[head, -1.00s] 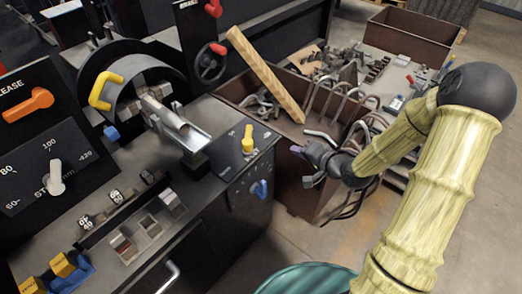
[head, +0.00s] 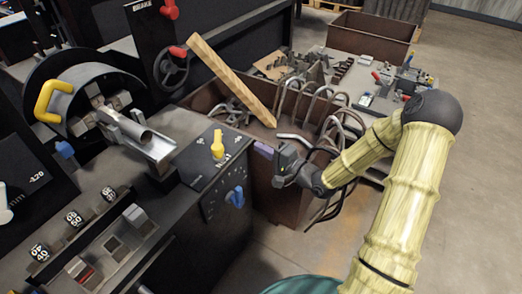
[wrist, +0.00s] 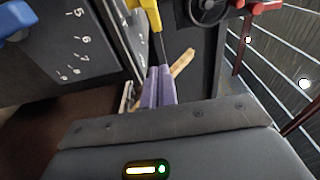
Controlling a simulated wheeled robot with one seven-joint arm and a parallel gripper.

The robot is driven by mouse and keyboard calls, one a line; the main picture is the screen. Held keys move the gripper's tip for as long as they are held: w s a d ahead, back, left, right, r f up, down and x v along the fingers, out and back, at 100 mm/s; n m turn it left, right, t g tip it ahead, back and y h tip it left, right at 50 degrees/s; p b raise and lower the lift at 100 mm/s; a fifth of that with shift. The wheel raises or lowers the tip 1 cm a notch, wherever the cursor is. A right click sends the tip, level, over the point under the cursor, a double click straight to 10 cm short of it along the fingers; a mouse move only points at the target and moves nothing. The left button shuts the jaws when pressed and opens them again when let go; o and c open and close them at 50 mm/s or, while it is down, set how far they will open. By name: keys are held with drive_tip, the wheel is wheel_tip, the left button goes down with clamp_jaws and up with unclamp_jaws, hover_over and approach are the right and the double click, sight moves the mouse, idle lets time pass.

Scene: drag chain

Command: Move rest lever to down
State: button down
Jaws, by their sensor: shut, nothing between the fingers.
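A yellow lever (head: 217,146) stands up from the sloped top of the black machine panel (head: 200,170). It is the likeliest rest lever, but its label is too blurred to read for certain. In the wrist view a yellow lever (wrist: 145,14) shows at the top edge, just beyond the fingertips and partly cut off. My gripper (head: 262,148) has purple fingers that point left, to the right of the panel and apart from the lever. The fingers (wrist: 159,72) are together in the wrist view, with nothing between them.
A blue knob (head: 235,197) sits on the panel's front face below the yellow lever. A brown bin (head: 290,205) with bent metal pipes and a wooden plank (head: 230,78) stands behind and below my gripper. A red-handled brake lever (head: 169,10) is at the back.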

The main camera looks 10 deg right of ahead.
sight(236, 148)
drive_tip(key=b+x, duration=0.1)
drive_tip(key=x, duration=0.6)
drive_tip(key=shift+w+a+f, duration=0.1)
drive_tip(key=shift+w+a, duration=0.15)
drive_tip(key=shift+a, duration=0.05)
drive_tip(key=a+b, duration=0.1)
drive_tip(key=a, duration=0.1)
drive_tip(key=shift+s+a, duration=0.1)
drive_tip(key=shift+a, duration=0.75)
drive_tip(key=shift+w+a+r+p, duration=0.25)
drive_tip(key=shift+w+a+p, duration=0.1)
drive_tip(key=shift+p, duration=0.4)
drive_tip(key=shift+w+a+f, duration=0.15)
drive_tip(key=shift+a+f, duration=0.05)
drive_tip(key=shift+p, duration=0.3)
